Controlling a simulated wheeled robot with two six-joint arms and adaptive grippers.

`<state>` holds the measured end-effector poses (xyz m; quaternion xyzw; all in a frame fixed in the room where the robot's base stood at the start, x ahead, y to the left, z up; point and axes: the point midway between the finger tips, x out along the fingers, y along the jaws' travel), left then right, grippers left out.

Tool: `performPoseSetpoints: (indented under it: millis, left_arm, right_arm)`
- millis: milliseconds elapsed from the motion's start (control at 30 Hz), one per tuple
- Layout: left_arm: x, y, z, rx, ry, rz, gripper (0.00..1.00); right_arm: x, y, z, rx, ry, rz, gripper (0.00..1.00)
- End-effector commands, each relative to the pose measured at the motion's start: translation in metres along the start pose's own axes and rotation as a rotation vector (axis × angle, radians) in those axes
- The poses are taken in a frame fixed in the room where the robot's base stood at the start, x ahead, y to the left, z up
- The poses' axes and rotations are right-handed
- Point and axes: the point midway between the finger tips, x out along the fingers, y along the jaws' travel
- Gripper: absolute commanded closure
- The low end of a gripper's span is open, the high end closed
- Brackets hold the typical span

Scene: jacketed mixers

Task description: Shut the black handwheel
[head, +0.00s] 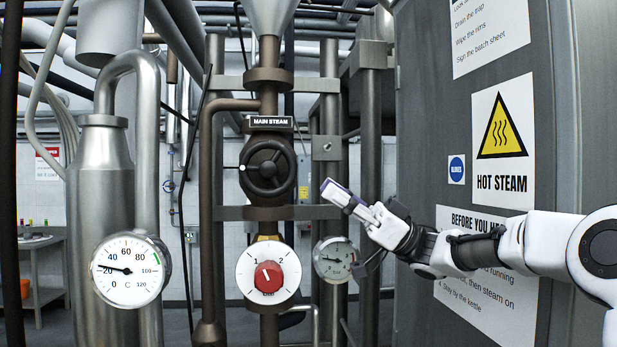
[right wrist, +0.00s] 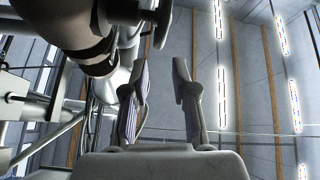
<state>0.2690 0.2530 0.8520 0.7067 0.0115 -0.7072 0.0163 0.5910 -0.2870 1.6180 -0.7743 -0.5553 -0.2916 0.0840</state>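The black handwheel (head: 267,167) is on the brown vertical pipe in the middle of the head view, under a "MAIN STEAM" label (head: 271,122). A small white pointer sticks out at its left. My right gripper (head: 338,193) is to the right of the handwheel and a little lower, apart from it. In the right wrist view its two fingers (right wrist: 158,78) are spread with nothing between them. A dark rounded part at the top of that view may be the wheel edge-on; I cannot tell. My left gripper is not in view.
Below the wheel is a red knob (head: 268,277) on a white numbered dial. A temperature gauge (head: 130,270) is at the left and a smaller gauge (head: 334,260) at the right. A grey panel with a "HOT STEAM" sign (head: 502,142) stands behind my right arm.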

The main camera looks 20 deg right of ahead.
Motion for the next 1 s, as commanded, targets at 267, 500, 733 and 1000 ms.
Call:
performPoseSetpoints:
  millis: [267, 500, 733, 1000]
  left_arm:
    - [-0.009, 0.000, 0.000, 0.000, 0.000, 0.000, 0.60]
    - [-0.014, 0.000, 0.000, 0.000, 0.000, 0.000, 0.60]
    - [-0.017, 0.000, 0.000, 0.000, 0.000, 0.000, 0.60]
    - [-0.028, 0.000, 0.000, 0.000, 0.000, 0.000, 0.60]
  right_arm:
    - [0.034, 0.001, -0.017, -1.158, -0.135, -0.227, 0.73]
    - [0.054, 0.006, -0.030, -2.123, -0.100, -0.533, 0.73]
    - [0.065, 0.009, -0.038, -2.707, 0.031, -0.791, 0.73]
    - [0.085, 0.008, -0.031, -2.802, 0.070, -0.841, 0.73]
